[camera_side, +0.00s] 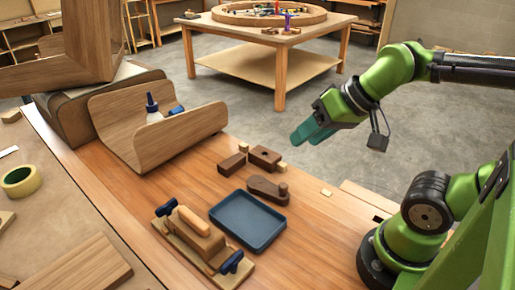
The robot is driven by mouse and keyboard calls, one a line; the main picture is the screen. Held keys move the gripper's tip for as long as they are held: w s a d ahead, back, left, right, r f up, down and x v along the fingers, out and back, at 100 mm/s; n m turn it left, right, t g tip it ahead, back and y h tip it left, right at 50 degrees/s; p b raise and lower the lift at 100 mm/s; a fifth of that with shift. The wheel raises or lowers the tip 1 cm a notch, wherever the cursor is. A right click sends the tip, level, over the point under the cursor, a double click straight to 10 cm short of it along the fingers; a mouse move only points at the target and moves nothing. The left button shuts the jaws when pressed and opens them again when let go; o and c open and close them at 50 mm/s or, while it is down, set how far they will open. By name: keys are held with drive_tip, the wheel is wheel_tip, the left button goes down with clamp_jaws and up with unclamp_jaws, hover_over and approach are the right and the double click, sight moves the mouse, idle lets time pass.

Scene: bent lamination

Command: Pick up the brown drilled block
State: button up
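The brown drilled block (266,156) lies on the wooden bench top, with a dark round hole in its upper face. A small pale wood piece sits at its right end. My gripper (305,137), with teal fingers, hangs in the air to the upper right of the block and apart from it. The fingers point down and left. They overlap in this view, so the gap between them is unclear. Nothing shows held in them.
A plain brown block (231,164) lies just left of the drilled block. A dark wooden piece with a round knob (268,190) and a blue tray (248,221) lie in front. A clamped form (198,233) and a curved wood shell (125,127) stand left.

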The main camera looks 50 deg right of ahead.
drive_tip(key=o, duration=0.8)
drive_tip(key=shift+c, duration=0.2)
drive_tip(key=n+g+h, duration=0.2)
drive_tip(key=n+g, duration=0.2)
drive_tip(key=g, duration=0.3)
hover_over(265, 153)
drive_tip(key=a, duration=0.1)
wheel_tip(265, 153, down, 7)
wheel_tip(265, 153, down, 11)
drive_tip(key=shift+s+f, duration=0.35)
drive_tip(key=shift+f, duration=2.45)
